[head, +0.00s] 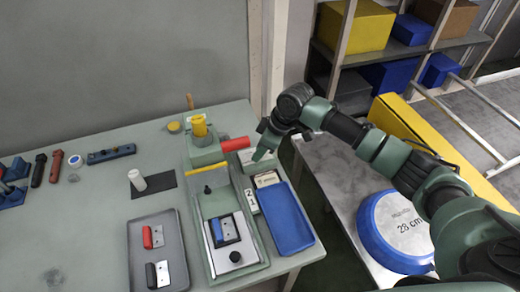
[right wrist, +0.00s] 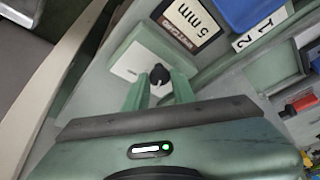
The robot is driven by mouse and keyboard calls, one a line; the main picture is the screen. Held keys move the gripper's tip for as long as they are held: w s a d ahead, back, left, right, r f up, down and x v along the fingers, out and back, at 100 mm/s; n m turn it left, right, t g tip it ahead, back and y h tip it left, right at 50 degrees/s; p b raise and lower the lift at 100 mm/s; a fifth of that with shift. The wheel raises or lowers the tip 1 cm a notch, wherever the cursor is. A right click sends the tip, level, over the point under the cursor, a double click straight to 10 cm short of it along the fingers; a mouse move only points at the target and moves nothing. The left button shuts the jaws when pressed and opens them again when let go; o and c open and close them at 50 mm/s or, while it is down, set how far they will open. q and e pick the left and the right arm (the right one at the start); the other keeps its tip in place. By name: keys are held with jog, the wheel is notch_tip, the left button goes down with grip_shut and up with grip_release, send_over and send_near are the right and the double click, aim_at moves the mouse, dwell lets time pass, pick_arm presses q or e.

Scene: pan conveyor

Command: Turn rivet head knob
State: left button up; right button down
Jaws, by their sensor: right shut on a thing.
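The rivet head knob (right wrist: 158,75) is a small black knob with a light mark, on a white plate (right wrist: 128,63) atop a green box (right wrist: 117,45). My right gripper (right wrist: 158,88) has its green fingers on either side of the knob and is shut on it. In the head view my right gripper (head: 262,150) reaches down at the table's back right corner and hides the knob. My left gripper is not in view.
A "5 mm" label (right wrist: 192,25) lies beside the knob box. The green press (head: 205,152) with a red handle (head: 236,144) stands left of my gripper. A blue tray (head: 285,220) lies in front. A blue 28 cm pan (head: 395,230) is to the right.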

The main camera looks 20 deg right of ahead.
jog(key=m+h+p, duration=0.1)
jog(key=m+p, duration=0.1)
jog(key=p, duration=0.2)
jog(key=m+t+h+p, duration=0.1)
jog(key=m+p, duration=0.2)
jog(key=p, duration=0.1)
jog(key=m+p, duration=0.3)
jog(key=p, duration=0.1)
jog(key=shift+s+a+r+h, duration=0.2)
jog(key=shift+a+r+h, duration=0.1)
jog(key=shift+h, duration=0.1)
jog(key=shift+a+f+m+t+h+p, duration=0.15)
jog(key=shift+m+t+h+p, duration=0.2)
jog(key=shift+m+p, duration=0.75)
jog(key=shift+f+m+h+p, duration=0.1)
jog(key=shift+m+h+p, duration=0.25)
jog(key=shift+m, duration=0.45)
jog(key=c, duration=1.2)
grip_release()
jog(key=shift+b+v, duration=0.45)
jog(key=shift+v, duration=3.4)
